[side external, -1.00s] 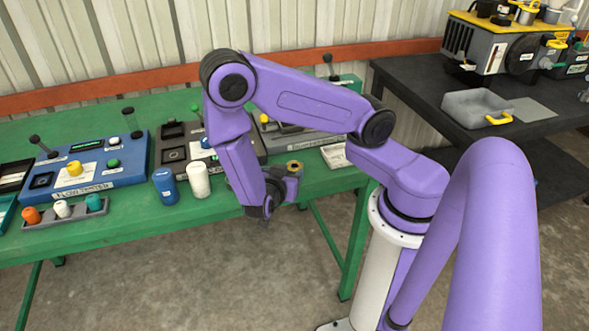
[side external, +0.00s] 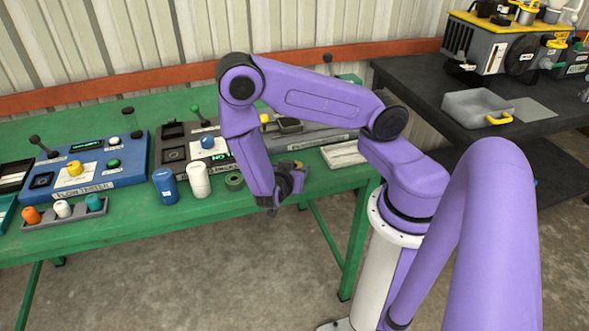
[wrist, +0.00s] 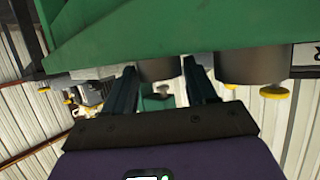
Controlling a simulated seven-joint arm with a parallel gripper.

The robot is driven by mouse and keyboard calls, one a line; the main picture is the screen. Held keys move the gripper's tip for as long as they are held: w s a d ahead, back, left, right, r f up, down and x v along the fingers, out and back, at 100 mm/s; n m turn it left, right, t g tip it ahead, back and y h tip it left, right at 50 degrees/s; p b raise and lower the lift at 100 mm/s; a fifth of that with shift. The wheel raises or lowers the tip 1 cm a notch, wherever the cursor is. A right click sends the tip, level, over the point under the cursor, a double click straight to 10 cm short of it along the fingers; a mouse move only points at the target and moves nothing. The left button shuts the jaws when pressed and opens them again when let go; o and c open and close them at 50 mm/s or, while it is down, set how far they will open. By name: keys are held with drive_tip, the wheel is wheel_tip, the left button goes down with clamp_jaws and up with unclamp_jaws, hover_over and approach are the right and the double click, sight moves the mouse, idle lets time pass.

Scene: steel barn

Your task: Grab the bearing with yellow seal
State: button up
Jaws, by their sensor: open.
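A small round piece with a yellow top (side external: 297,164), which looks like the bearing with yellow seal, stands near the green table's front edge, partly hidden behind my gripper (side external: 290,187) in the side view. In the wrist view, which is upside down, a dark grey cylinder (wrist: 160,69), apparently the same bearing, shows between the two fingers of my gripper (wrist: 162,72). Its seal is not visible there. The fingers are apart and low over the table; I cannot tell whether they touch it.
A dark green ring-shaped piece (side external: 234,181) stands left of my gripper; a wider dark cylinder (wrist: 250,68) shows right of the fingers in the wrist view. White (side external: 198,181) and blue (side external: 165,186) containers and control boxes (side external: 92,160) stand farther left on the green table (side external: 130,225).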

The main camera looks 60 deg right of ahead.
drive_tip(key=c, duration=0.8)
drive_tip(key=shift+o, duration=0.2)
drive_tip(key=shift+r, duration=0.15)
